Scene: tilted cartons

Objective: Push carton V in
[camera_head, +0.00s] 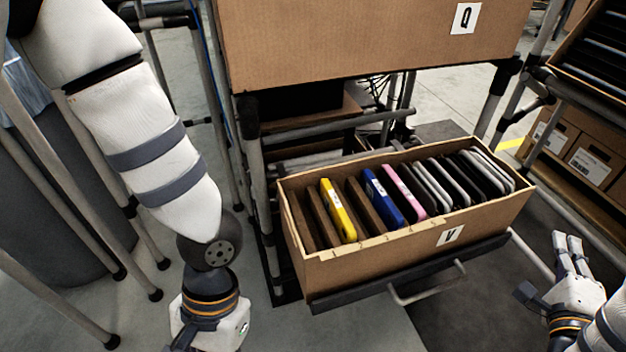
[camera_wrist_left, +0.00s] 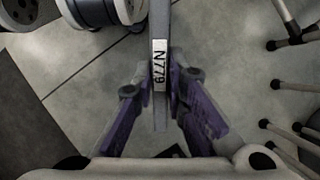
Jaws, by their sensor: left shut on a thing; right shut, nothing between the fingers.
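Carton V (camera_head: 396,250) is an open brown box with a V label on its front. It sits tilted on a dark pulled-out shelf (camera_head: 345,296) with a metal handle (camera_head: 428,286). Thin cases stand in it among brown dividers: one yellow (camera_head: 338,211), one blue (camera_head: 384,196), one pink (camera_head: 404,190) and several black and grey ones. My right gripper (camera_head: 567,240) is shut and empty, to the right of the carton and apart from it. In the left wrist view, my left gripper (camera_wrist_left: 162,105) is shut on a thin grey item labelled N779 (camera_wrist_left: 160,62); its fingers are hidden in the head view.
Carton Q (camera_head: 370,40) stands on the rack above carton V. Metal rack posts (camera_head: 262,200) rise left of carton V. Another rack with labelled boxes (camera_head: 592,160) is at the right. The floor in front of carton V looks clear.

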